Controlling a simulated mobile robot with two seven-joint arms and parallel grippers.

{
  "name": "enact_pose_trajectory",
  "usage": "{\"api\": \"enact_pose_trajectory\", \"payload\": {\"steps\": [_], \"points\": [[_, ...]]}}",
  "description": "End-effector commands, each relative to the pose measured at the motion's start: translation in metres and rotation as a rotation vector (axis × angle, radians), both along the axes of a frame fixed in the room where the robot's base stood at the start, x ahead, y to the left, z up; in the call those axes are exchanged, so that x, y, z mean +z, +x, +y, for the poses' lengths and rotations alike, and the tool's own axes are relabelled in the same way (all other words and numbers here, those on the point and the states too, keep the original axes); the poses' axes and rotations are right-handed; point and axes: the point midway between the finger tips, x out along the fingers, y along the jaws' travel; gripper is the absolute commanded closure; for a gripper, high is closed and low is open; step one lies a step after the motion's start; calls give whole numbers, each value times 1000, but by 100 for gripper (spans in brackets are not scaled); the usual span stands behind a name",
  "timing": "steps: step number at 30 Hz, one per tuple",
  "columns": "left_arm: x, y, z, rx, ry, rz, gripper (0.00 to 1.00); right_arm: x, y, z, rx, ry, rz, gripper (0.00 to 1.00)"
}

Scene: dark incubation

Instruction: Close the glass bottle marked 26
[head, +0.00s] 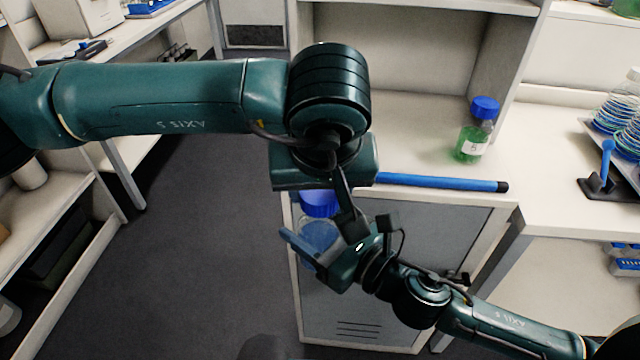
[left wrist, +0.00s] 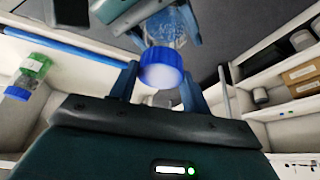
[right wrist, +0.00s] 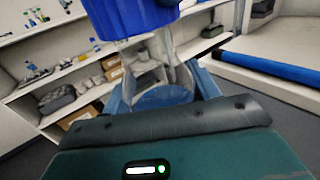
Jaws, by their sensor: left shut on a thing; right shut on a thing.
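A clear glass bottle (head: 318,237) with a blue cap (head: 320,204) is held in the air in front of the bench. My right gripper (right wrist: 162,90) is shut around the bottle's body. My left gripper (left wrist: 158,88) is above it, with its fingers on either side of the blue cap (left wrist: 161,70). In the right wrist view the cap (right wrist: 130,14) is at the bottle's mouth; I cannot tell how tightly it sits. The bottle (right wrist: 165,72) looks empty or nearly clear there. No number is readable on it, and my arms partly hide it in the head view.
A second bottle (head: 472,140) with green liquid and a blue cap stands on the bench. A blue rod (head: 440,182) lies along the bench's front edge. A rack of dishes (head: 620,120) and a blue-handled tool (head: 606,165) are at the right. Open floor lies left.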

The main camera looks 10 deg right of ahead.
Motion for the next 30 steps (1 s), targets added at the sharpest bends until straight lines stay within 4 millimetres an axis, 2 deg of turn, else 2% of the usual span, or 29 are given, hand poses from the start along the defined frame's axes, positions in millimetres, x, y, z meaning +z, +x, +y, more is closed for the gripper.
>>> {"api": "enact_pose_trajectory", "payload": {"steps": [15, 16, 19, 23, 30], "points": [[-11, 0, 0, 0, 0, 0, 74, 2, 0, 0, 1, 1, -3, 86], [-11, 0, 0, 0, 0, 0, 74, 2, 0, 0, 1, 1, -3, 100], [-11, 0, 1, -29, -1, 1, 74, 1, 0, 0, 1, 1, -3, 100], [-11, 2, 4, -203, -2, 5, 74, 1, 0, 0, 1, 1, -3, 100], [-11, 3, 7, -684, -5, 9, 74, 1, 0, 0, 1, 0, -4, 100]]}}
